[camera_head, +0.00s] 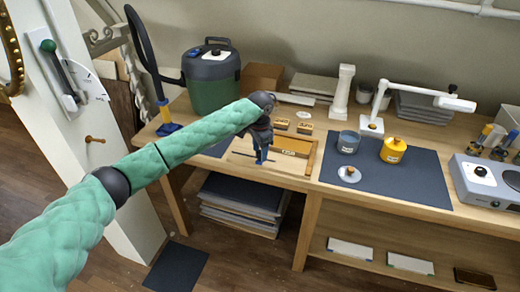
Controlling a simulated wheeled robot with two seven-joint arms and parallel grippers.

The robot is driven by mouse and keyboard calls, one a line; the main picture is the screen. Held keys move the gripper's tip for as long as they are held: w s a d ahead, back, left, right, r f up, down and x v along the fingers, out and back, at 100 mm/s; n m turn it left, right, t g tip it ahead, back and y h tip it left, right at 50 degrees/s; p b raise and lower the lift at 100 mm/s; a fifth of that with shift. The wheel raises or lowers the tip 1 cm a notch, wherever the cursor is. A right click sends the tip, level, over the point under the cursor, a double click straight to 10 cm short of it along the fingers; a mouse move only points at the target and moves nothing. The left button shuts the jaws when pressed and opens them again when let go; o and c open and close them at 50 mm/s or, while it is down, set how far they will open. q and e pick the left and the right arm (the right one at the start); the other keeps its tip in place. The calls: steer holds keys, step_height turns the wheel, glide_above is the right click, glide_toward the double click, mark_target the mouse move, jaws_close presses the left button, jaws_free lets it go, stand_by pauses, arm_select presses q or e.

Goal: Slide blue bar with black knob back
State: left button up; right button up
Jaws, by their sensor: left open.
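My left gripper (261,156) points down over the front left part of the wooden bench (310,188), by a shallow wooden frame. It is open. Small blue parts show at its lower end; I cannot tell whether they are its fingertips or part of the blue bar. No separate blue bar with a black knob can be made out; the gripper and my green left arm cover part of this area. My right gripper is not in view.
A dark mat (415,180) to the right holds a grey pot (348,142) and a yellow pot (393,150). A white lever panel (58,75) is at left.

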arm_select(q)
jaws_close()
steer(key=shift+w+a+r, duration=0.1)
steer(key=shift+a, duration=0.2)
steer(key=w+a+p, duration=0.1)
steer(key=a, duration=0.2)
steer(key=w+a+p, duration=0.1)
steer(key=a, duration=0.2)
steer(key=w+a, duration=0.1)
steer(key=a, duration=0.3)
steer(key=shift+w+p, duration=0.15)
steer(key=shift+p, duration=0.25)
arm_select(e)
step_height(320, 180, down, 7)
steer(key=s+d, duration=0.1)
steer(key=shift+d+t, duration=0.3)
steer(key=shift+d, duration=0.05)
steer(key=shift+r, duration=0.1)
arm_select(q)
steer(key=shift+c, duration=1.8)
jaws_free()
steer(key=o, duration=0.4)
steer(key=shift+a, duration=0.15)
steer(key=shift+c, duration=0.2)
